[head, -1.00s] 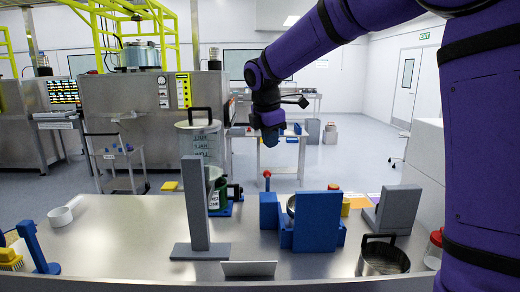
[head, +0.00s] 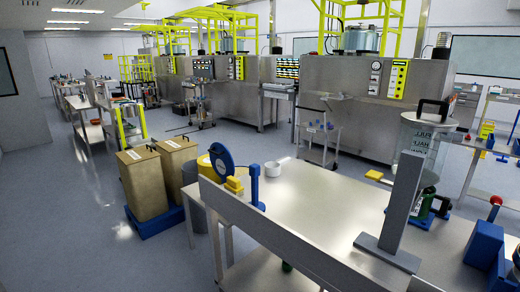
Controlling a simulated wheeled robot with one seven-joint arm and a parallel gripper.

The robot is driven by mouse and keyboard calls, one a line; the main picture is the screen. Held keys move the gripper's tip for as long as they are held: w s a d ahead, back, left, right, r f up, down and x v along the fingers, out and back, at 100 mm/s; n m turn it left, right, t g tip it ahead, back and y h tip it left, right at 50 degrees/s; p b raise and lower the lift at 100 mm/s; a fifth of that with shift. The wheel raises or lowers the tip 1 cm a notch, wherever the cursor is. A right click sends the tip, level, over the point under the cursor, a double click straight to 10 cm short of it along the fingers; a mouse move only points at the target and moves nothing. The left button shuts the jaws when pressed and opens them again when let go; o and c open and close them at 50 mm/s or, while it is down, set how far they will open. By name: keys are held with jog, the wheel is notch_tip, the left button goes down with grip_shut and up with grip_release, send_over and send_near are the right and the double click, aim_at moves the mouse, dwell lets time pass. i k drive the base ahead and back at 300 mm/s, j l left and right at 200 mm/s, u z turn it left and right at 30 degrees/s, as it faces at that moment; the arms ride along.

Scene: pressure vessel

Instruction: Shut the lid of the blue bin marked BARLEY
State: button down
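I cannot make out a blue bin marked BARLEY in the head view. Two tan bins (head: 146,188) with closed-looking tops and white labels stand at the left, on a low blue base (head: 155,222). The label writing is too small to read. My gripper is not in view.
A cart (head: 320,140) stands beyond. Grey floor (head: 70,235) is free at the left.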

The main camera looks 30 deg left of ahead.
aim_at(222, 161)
jog(key=i+j, duration=0.15)
jog(key=j, duration=0.3)
jog(key=i+j+u, duration=0.15)
jog(key=j, duration=0.3)
jog(key=i+j, duration=0.2)
jog(key=j, duration=0.25)
jog(key=i+j+u, duration=0.15)
jog(key=j, duration=0.3)
jog(key=i+j, duration=0.2)
jog(key=j, duration=0.2)
jog(key=i+j+u, duration=0.15)
jog(key=j, duration=0.3)
jog(key=i+j, duration=0.25)
jog(key=j, duration=0.15)
jog(key=u, duration=0.05)
